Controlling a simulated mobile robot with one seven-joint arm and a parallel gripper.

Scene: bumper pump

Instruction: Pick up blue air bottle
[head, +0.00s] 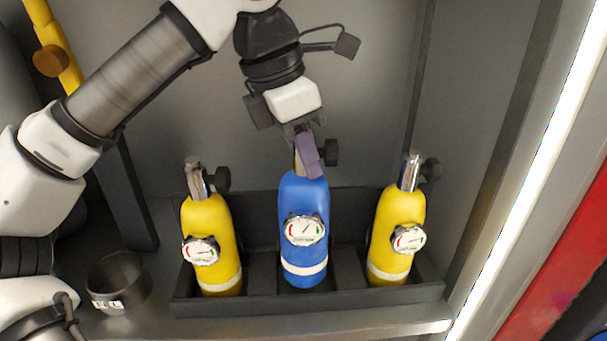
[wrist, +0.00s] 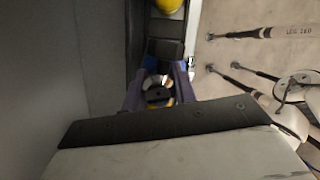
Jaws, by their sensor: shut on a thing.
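The blue air bottle (head: 304,205) stands upright in the middle slot of a dark rack (head: 340,300). It has a white-faced gauge and a white band. My gripper (head: 306,158) reaches down from above and is shut on the bottle's neck and valve, with a black knob showing to its right. In the wrist view my gripper (wrist: 160,95) has a finger on each side of the metal valve.
A yellow bottle (head: 210,245) stands in the left slot and another yellow bottle (head: 398,235) in the right slot, close beside the blue one. A dark round cup (head: 119,283) sits left of the rack on the shelf. The grey back wall (head: 375,90) is close behind.

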